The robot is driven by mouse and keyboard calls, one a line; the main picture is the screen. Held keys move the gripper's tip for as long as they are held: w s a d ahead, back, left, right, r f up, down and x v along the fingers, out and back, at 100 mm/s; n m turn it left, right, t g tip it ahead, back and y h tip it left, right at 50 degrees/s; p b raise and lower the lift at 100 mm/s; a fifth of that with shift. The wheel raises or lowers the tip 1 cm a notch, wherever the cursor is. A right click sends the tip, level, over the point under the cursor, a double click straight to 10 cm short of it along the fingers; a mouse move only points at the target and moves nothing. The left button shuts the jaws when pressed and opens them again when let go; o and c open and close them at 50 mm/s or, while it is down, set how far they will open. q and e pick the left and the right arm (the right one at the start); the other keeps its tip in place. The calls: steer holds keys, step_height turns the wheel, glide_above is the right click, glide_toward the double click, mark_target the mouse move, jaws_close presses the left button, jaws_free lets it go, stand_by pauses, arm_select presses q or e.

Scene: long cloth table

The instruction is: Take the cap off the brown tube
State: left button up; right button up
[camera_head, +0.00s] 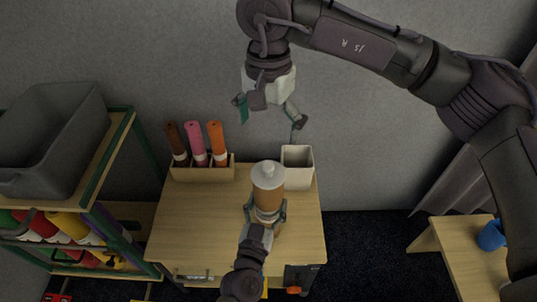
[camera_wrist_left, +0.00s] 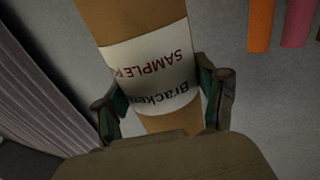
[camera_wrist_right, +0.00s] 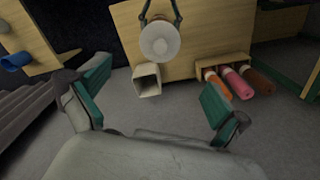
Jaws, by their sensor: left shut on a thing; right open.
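A light brown tube (camera_head: 268,197) with a white cap (camera_head: 267,171) stands roughly upright above the small table in the head view. My left gripper (camera_head: 265,213) is shut around its body. In the left wrist view the tube (camera_wrist_left: 108,20) has a white label with text between the fingers. The cap is on the tube's top and faces up; it also shows in the right wrist view (camera_wrist_right: 160,40). My right gripper (camera_head: 270,114) is open and empty, apart from the cap, further back and higher up.
A wooden rack (camera_head: 202,174) at the table's back left holds dark brown, pink and orange tubes. An open white bin (camera_head: 300,181) stands behind and right of the held tube. A shelf with a grey crate (camera_head: 60,150) is at left. The table's left part is clear.

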mark_target(268, 166)
step_height(268, 166, down, 12)
steer(key=shift+r, duration=0.2)
stand_by(0.4)
steer(key=shift+s, duration=0.1)
jaws_close()
stand_by(0.4)
steer(key=shift+r, duration=0.3)
stand_by(0.6)
steer(key=shift+r, duration=0.95)
steer(key=shift+r, duration=2)
arm_select(q)
steer(key=o, duration=1.7)
